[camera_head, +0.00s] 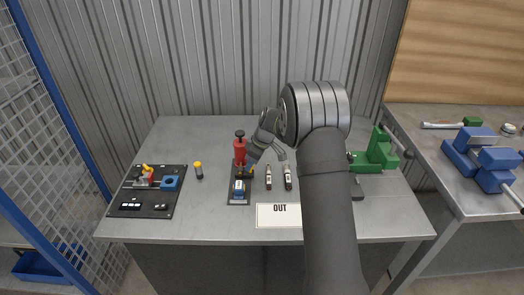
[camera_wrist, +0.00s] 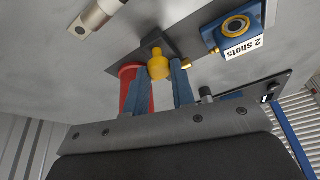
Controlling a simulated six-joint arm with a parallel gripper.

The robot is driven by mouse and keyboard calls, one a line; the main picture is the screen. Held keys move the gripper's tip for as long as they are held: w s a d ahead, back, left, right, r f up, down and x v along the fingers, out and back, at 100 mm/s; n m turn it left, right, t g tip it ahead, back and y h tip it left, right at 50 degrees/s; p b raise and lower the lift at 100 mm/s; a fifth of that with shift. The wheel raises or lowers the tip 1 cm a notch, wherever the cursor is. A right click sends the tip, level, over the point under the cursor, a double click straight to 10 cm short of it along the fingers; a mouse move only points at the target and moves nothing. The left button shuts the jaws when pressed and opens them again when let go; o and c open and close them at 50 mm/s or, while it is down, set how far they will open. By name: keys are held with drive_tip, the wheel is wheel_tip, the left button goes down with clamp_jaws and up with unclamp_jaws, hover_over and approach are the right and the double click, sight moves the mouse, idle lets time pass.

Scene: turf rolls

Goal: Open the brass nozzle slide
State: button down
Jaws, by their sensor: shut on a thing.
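The brass-yellow nozzle slide (camera_wrist: 158,64) shows in the wrist view between my gripper's two blue fingertips (camera_wrist: 161,70). My gripper is shut on it. In the head view my gripper (camera_head: 251,168) reaches in from the right, beside a red cylinder with a black knob (camera_head: 240,150), and hides most of the slide. The red cylinder also shows behind the left finger in the wrist view (camera_wrist: 130,73). A blue block with a brass-ringed opening (camera_wrist: 236,28) and a "2 shots" label is mounted on the same dark base (camera_head: 238,202).
Two small cylinders (camera_head: 268,178) stand right of the base, and a yellow-topped one (camera_head: 198,170) stands left. A black board with fittings (camera_head: 152,190) is at far left. An "OUT" card (camera_head: 278,216) lies in front. A green vise (camera_head: 375,153) is at right, partly behind my arm.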

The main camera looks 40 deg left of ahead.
wheel_tip(320, 180, up, 2)
drive_tip(key=shift+r+m+t, duration=0.15)
drive_tip(key=shift+m+t, duration=0.25)
drive_tip(key=shift+m, duration=0.6)
drive_tip(key=r+m+t, duration=0.1)
drive_tip(key=r+m, duration=0.2)
drive_tip(key=r+m+t, duration=0.1)
drive_tip(key=r+m, duration=0.2)
drive_tip(key=m, duration=0.1)
drive_tip(key=shift+s+d+t, duration=0.15)
drive_tip(key=shift+d+t, duration=0.05)
drive_tip(key=shift+t, duration=0.1)
drive_tip(key=a+f, duration=0.1)
drive_tip(key=f, duration=0.1)
drive_tip(key=w+a+f+m, duration=0.1)
drive_tip(key=f, duration=0.2)
drive_tip(key=f+m, duration=0.1)
drive_tip(key=f, duration=0.2)
drive_tip(key=shift+w+a+f+t+h, duration=0.15)
drive_tip(key=shift+w+a+t+h, duration=0.15)
drive_tip(key=shift+w+a, duration=0.1)
drive_tip(key=shift+s, duration=0.1)
drive_tip(key=shift+s+d, duration=0.3)
drive_tip(key=shift+d, duration=0.2)
